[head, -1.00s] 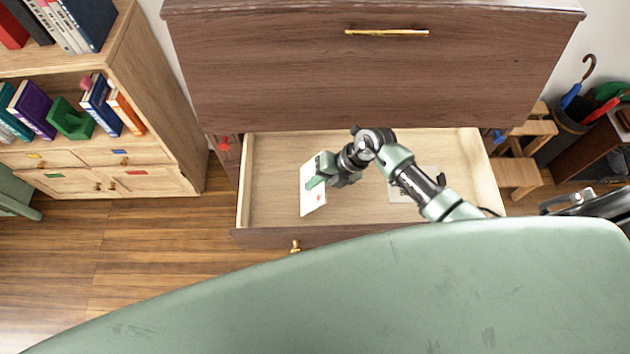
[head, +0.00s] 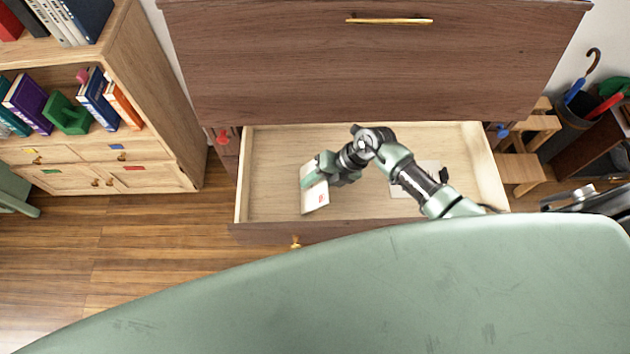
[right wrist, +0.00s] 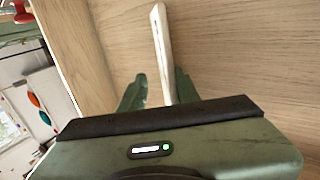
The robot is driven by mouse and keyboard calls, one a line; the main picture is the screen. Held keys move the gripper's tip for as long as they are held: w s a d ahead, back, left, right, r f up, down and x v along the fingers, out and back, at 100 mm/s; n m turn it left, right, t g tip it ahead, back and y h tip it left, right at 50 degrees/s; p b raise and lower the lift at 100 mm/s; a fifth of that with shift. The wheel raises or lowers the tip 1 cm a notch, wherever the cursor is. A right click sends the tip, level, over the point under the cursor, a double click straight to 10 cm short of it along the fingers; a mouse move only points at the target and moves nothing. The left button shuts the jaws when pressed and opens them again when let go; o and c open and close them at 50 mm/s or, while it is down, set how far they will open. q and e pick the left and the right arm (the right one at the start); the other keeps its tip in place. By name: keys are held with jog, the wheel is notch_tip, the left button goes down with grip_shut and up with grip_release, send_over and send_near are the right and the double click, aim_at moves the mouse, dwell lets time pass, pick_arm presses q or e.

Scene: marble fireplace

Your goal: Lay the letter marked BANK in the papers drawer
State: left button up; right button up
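A white letter (head: 315,197) with a small red mark is at the left part of the open wooden drawer (head: 262,200); its writing is too small to read. My right gripper (head: 318,176) is at the letter's upper end, low inside the drawer. In the right wrist view the letter (right wrist: 161,45) shows edge-on between my two green fingers (right wrist: 160,88). A gap shows between the left finger and the letter; the right finger is close to it or touching. Another pale paper (head: 431,166) lies farther right in the drawer, partly hidden by my right arm. My left gripper is not in view.
A closed drawer front (head: 370,70) with a brass handle overhangs the open drawer's back. A bookshelf (head: 160,100) stands at left. A wooden step stool (head: 522,165) and an umbrella stand (head: 567,130) are at right. The drawer floor between the two papers is bare.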

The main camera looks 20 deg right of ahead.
jog(key=v, duration=0.7)
jog(key=shift+d+r, duration=0.2)
jog(key=shift+r, duration=0.15)
jog(key=shift+s, duration=0.1)
dwell(0.6)
